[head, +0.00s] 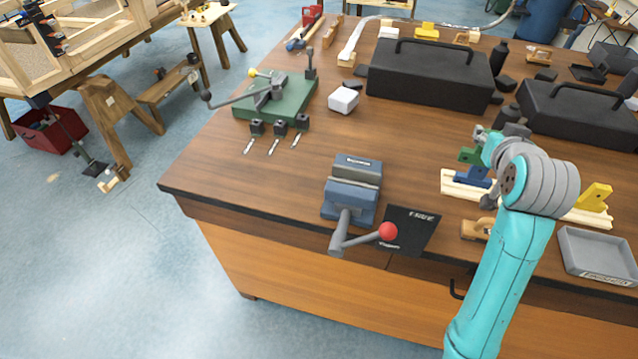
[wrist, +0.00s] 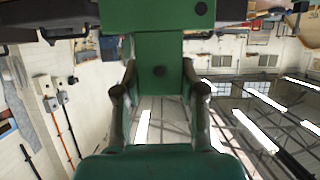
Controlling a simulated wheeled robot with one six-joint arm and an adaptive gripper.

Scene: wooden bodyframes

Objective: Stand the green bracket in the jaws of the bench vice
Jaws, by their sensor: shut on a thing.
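The green bracket (wrist: 158,50) fills the upper middle of the wrist view, with dark round holes in its faces. My gripper (wrist: 160,80) is shut on it, one finger at each side. In the head view the green bracket (head: 468,156) shows just left of my gripper (head: 480,137), above or beside the blue bracket; whether they touch is unclear. My arm hides part of this area. The bench vice (head: 350,192) is blue-grey, near the bench's front edge, left of my gripper. Its jaws look empty, and its red-knobbed handle (head: 388,231) points right.
A blue bracket (head: 470,178) and a yellow bracket (head: 594,198) stand on a wooden rack (head: 455,187). A grey tray (head: 598,255) lies at the right. Black toolboxes (head: 430,75) stand behind. A dark sign plate (head: 412,228) is beside the vice. Bench space left of the vice is clear.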

